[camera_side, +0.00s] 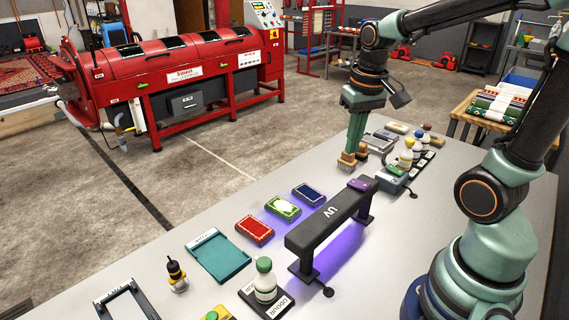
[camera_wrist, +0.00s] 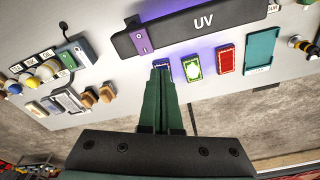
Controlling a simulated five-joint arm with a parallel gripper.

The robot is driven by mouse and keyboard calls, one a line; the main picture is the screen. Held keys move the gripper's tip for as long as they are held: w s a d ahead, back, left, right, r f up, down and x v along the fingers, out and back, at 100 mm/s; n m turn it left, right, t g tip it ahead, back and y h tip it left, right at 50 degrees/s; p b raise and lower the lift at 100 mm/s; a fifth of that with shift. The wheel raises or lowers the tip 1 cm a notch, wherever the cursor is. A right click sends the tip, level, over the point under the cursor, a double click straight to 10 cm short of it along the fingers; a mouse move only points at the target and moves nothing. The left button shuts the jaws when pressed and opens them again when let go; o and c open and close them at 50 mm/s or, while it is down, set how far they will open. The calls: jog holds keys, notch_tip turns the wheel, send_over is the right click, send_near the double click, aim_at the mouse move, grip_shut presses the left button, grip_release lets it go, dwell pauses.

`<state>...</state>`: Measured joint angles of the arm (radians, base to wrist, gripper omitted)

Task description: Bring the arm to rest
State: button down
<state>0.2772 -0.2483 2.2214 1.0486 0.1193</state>
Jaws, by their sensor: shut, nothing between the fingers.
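My gripper (camera_side: 352,125) hangs with its green fingers pointing down over the far part of the grey table (camera_side: 160,262), near two small brown-topped brushes (camera_side: 348,160). In the wrist view the fingers of my gripper (camera_wrist: 161,72) are together with nothing between them. Their tips overlap the blue rug sample in the picture, and I cannot tell the height of the gap there. My arm reaches in from the right and is bent above the table.
A black UV lamp bar (camera_side: 325,213) stands on legs beside red (camera_side: 255,230), green (camera_side: 283,208) and blue (camera_side: 308,194) rug samples. A teal tray (camera_side: 218,256) and a white bottle (camera_side: 264,282) are nearer. Small bottles (camera_side: 406,155) stand at the far right. A red machine (camera_side: 180,75) is behind.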

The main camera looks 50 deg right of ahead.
jog(key=s+a+r+n+t, duration=0.1)
jog(key=a+r+n+t, duration=0.3)
jog(key=a, duration=0.4)
jog(key=shift+s+a+n, duration=0.3)
